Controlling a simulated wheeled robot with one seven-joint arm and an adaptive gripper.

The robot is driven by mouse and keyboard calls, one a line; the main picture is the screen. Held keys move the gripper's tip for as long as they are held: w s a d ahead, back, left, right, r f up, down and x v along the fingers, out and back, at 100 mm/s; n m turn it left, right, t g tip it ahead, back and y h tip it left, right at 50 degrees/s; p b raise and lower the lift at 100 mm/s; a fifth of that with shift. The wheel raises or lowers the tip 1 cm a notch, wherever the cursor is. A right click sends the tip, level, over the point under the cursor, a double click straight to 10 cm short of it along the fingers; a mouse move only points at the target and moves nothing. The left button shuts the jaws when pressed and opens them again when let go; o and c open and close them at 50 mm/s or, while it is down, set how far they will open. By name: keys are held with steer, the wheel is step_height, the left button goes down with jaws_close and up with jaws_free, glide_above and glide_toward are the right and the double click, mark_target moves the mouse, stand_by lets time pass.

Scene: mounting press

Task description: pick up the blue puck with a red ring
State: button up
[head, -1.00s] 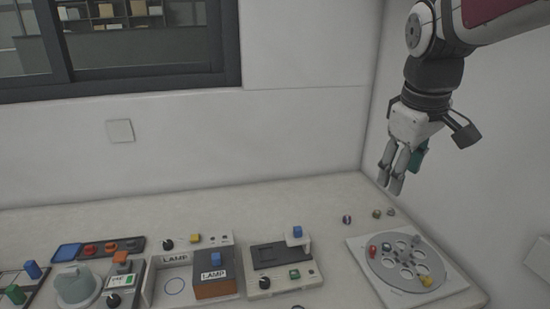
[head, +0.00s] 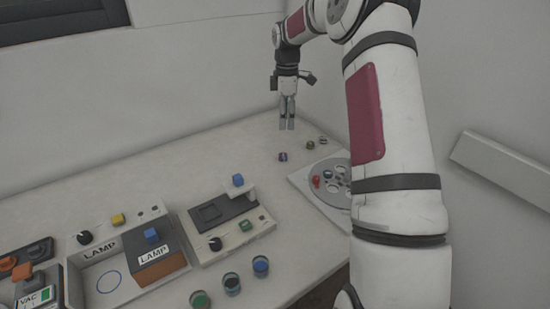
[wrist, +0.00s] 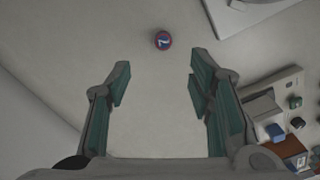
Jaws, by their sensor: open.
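A small puck with a blue top, a white mark and a reddish rim (wrist: 162,40) lies flat on the table in the wrist view, beyond the fingertips and roughly between them. In the head view it appears as a small purplish-blue puck (head: 283,157), below my gripper in the picture. My gripper (head: 287,127) points down over the back of the table with nothing in it. In the wrist view its two fingers (wrist: 160,82) are wide apart, and neither touches the puck.
Two small pucks (head: 310,145) (head: 323,140) lie to its right. A grey round plate with holes (head: 338,172) is partly hidden by my arm. A grey device with a blue knob (head: 238,180) stands left. Several lidded cylinders, one blue-topped (head: 260,264), stand in front.

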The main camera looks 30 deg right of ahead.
glide_above(283, 155)
steer(key=f, duration=0.8)
steer(key=shift+w+d+p, duration=0.1)
steer(key=shift+d+p, duration=0.2)
steer(key=shift+d, duration=0.05)
steer(key=f, duration=0.4)
steer(key=shift+a+f+p, duration=0.1)
steer(key=shift+a+p, duration=0.2)
steer(key=shift+p, duration=0.05)
steer(key=shift+f, duration=0.55)
steer(key=c, duration=1.1)
